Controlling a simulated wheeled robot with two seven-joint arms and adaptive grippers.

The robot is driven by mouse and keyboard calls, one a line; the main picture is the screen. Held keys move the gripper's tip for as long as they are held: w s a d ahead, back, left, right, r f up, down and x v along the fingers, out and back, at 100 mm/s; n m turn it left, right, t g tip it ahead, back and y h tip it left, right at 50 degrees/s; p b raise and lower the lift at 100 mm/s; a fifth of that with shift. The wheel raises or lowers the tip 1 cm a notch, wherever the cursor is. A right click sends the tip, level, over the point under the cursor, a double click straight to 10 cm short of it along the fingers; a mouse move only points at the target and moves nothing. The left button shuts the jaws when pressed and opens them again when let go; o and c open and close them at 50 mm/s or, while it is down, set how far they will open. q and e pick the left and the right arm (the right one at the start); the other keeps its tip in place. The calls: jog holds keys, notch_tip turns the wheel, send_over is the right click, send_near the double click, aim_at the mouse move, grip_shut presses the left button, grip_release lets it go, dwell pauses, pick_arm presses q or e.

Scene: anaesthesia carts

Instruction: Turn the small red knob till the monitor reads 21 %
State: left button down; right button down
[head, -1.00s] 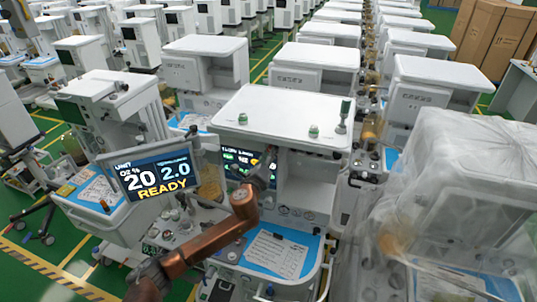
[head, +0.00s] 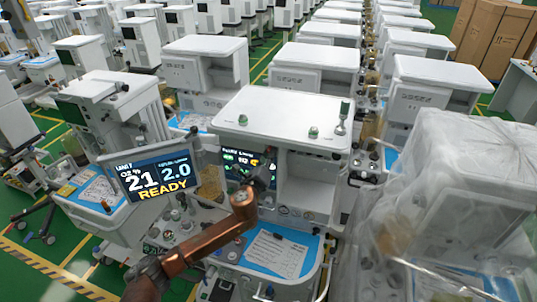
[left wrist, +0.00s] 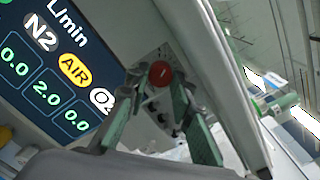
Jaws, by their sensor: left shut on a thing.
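The monitor (head: 155,178) on the left cart reads O2 % 21 and 2.0, with READY in yellow below. My left arm reaches up to the middle cart, and my left gripper (head: 264,178) is in front of its panel, beside the cart's screen. In the left wrist view the small red knob (left wrist: 160,73) sits between the fingertips of my left gripper (left wrist: 159,88), which is shut on it. The knob is hidden by the gripper in the head view. My right gripper is in neither view.
The cart's own screen (head: 247,166) is close beside my gripper; it also fills the upper left of the left wrist view (left wrist: 55,70). A blue work surface with a paper sheet (head: 275,254) lies below. A plastic-wrapped cart (head: 450,190) stands close on the right.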

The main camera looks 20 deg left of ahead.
pick_arm(q)
jog(key=c, duration=2.1)
grip_release()
jog(key=o, duration=0.4)
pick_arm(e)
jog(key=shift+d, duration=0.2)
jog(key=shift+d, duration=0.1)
pick_arm(q)
jog(key=s, duration=1.2)
jog(key=shift+a, duration=0.25)
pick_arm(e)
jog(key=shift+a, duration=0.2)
pick_arm(q)
jog(key=shift+f, duration=0.1)
